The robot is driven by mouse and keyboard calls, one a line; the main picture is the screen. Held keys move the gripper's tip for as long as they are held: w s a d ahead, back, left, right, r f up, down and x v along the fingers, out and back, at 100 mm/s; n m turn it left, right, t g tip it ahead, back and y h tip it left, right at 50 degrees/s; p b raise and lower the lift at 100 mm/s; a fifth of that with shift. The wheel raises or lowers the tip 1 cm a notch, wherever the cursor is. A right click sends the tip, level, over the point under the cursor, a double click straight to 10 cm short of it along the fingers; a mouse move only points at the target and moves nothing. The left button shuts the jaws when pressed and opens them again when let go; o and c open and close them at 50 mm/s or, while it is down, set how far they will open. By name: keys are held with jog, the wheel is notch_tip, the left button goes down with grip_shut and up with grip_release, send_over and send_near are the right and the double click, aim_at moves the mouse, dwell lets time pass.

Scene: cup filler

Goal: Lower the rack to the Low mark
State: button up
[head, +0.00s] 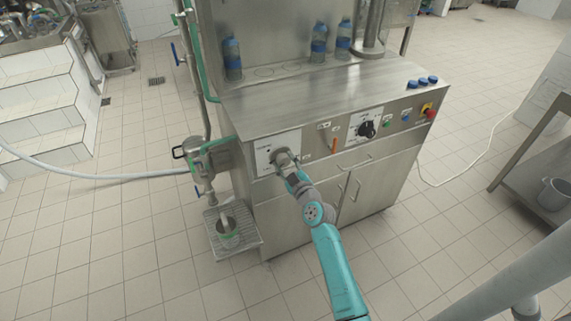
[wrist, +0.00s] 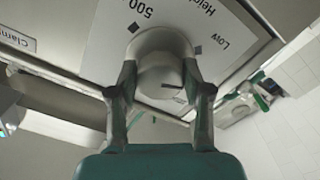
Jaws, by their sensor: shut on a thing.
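The height knob (wrist: 160,60) is a pale round knob on a white plate (wrist: 232,28) lettered "500", "Low" and a partly cut-off "Height". Small dark squares mark the plate around it, one beside "Low". A short dark line shows on the knob's lower right in the wrist view; which mark it points to is unclear. My gripper (wrist: 158,82) is shut on the knob, one finger on each side. In the head view my gripper (head: 288,168) reaches the left end of the cabinet's front panel and hides much of the knob. I cannot tell which part is the rack.
The steel cabinet (head: 310,97) carries several blue-labelled bottles, such as one at the back left (head: 232,60). A black dial (head: 366,129), an orange lever (head: 334,144) and a red button (head: 431,114) sit right of the knob. A grated stand (head: 222,244) is at lower left.

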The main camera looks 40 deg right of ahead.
jog(key=n, duration=0.5)
jog(key=shift+n, duration=0.4)
dwell(0.4)
jog(key=o, duration=1.2)
jog(key=shift+c, duration=0.2)
jog(key=shift+s, duration=0.15)
jog(key=v, duration=1.2)
